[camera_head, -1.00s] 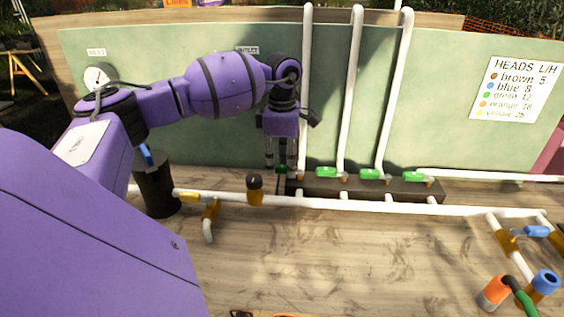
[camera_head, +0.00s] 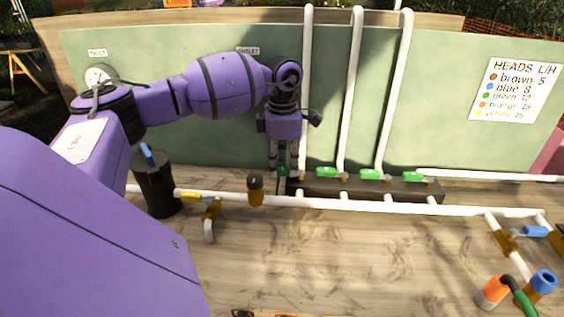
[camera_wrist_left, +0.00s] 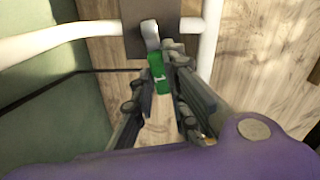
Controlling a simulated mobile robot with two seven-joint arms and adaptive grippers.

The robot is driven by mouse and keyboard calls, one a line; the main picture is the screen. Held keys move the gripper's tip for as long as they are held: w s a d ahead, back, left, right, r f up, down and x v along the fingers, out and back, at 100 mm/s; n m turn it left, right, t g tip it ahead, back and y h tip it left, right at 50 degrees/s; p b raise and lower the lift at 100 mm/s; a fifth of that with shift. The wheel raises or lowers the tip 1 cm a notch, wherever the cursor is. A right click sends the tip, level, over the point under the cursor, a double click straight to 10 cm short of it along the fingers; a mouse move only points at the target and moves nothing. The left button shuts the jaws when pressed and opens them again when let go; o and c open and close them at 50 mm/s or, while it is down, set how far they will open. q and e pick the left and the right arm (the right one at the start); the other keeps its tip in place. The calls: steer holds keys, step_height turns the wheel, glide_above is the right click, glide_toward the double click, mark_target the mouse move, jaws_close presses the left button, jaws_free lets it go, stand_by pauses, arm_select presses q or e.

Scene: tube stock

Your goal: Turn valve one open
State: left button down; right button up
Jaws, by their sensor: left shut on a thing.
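Valve one's green handle, marked 1, shows between my left fingers in the left wrist view (camera_wrist_left: 158,73). It lies roughly along the dark manifold block (camera_wrist_left: 138,12), slightly tilted, and crosswise to its white outlet pipe (camera_wrist_left: 60,38). My left gripper (camera_head: 284,170) is at the left end of the block in the head view, fingers pointing down. It is shut on this handle; the fingers hide much of it in the head view. The other green handles (camera_head: 327,172), (camera_head: 369,174), (camera_head: 412,177) point left along the block. My right gripper is not in view.
White riser pipes (camera_head: 350,90) stand close right of my left gripper, before the green board (camera_head: 440,120). A white supply pipe (camera_head: 340,204) runs in front of the block.

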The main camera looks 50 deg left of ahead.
arm_select(q)
steer(key=n, duration=0.2)
steer(key=d+n, duration=0.1)
steer(key=shift+s+d+r+n, duration=0.1)
steer(key=shift+s+d+n, duration=0.1)
steer(key=shift+s+n, duration=0.2)
steer(key=shift+w+d+n+p, duration=0.15)
steer(key=shift+d+n+p, duration=0.45)
steer(key=shift+n, duration=1.4)
steer(key=shift+w+d+n+p, duration=0.15)
steer(key=shift+d+n, duration=0.9)
steer(key=shift+n, duration=0.95)
steer(key=shift+w+d+n+p, duration=0.25)
steer(key=shift+d+n, duration=0.55)
steer(key=shift+n, duration=1.2)
steer(key=c, duration=1.7)
jaws_free()
step_height(320, 180, up, 12)
steer(key=shift+f, duration=0.1)
